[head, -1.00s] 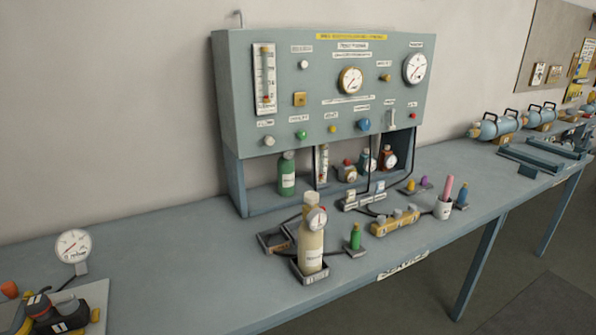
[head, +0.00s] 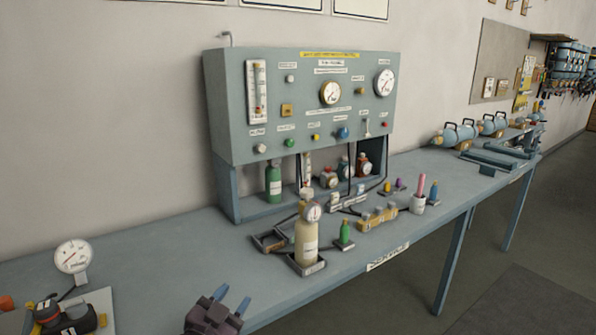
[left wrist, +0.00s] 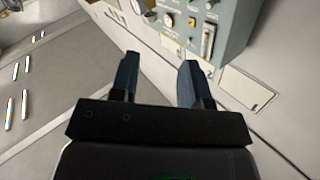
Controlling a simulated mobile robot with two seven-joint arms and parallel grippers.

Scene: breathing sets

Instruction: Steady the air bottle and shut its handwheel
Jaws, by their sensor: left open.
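The air bottle (head: 306,243) is a cream cylinder with a tan top, standing upright in a dark tray on the bench. A small round gauge (head: 313,214) sits at its top. The handwheel cannot be made out clearly at this size. My left gripper (head: 233,301) is at the bottom of the head view, in front of and left of the bottle, open and empty, apart from it. In the left wrist view its two fingers (left wrist: 160,80) stand apart with nothing between them. My right gripper is not in view.
A grey test panel (head: 300,110) with gauges stands behind the bottle. A small green bottle (head: 345,232) and a yellow block (head: 378,219) are close on its right. A dial gauge (head: 73,257) stands at the left. The bench (head: 170,255) left of the bottle is clear.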

